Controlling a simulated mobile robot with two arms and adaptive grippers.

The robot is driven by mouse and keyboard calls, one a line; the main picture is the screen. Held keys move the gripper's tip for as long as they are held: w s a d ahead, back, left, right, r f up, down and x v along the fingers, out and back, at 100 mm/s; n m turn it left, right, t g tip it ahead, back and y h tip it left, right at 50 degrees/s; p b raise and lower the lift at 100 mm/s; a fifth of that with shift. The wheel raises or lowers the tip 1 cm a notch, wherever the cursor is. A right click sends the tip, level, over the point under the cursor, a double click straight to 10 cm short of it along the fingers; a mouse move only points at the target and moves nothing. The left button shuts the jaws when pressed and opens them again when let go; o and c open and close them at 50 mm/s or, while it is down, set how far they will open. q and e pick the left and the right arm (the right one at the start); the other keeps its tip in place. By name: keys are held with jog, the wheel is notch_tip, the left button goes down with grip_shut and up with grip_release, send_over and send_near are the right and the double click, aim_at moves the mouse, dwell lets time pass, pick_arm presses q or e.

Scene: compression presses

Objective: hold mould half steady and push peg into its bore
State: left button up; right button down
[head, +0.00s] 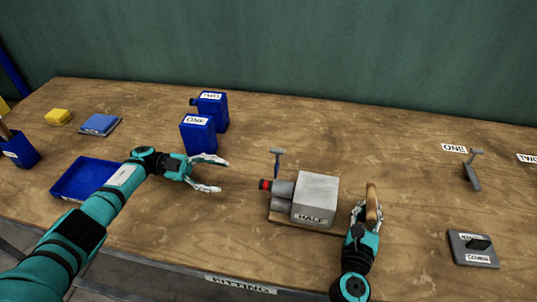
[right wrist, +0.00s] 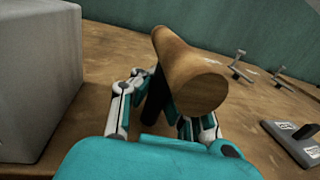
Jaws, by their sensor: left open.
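The mould half (head: 318,188) is a pale grey block labelled HALF, on a thin brown board in the middle of the bench. Grey cylindrical parts stick out from its left side. A peg end with a red band and dark tip (head: 265,185) shows at the upper one; how deep it sits is hidden. My left gripper (head: 214,174) is open and empty, left of the peg and apart from it. My right gripper (head: 366,216) is right of the block, its fingers around the dark handle of a wooden-headed mallet (right wrist: 190,75). The block also fills the left of the right wrist view (right wrist: 40,80).
A small T-topped lever (head: 278,158) stands behind the block; another (head: 472,175) is at right. Blue containers ONE (head: 198,135) and TWO (head: 213,110) stand behind my left gripper. A blue tray (head: 82,182) lies left, a grey labelled plate (head: 473,250) right.

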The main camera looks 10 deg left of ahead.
jog(key=c, duration=2)
grip_release()
jog(key=shift+c, duration=0.2)
jog(key=o, duration=0.6)
jog(key=shift+o, duration=0.2)
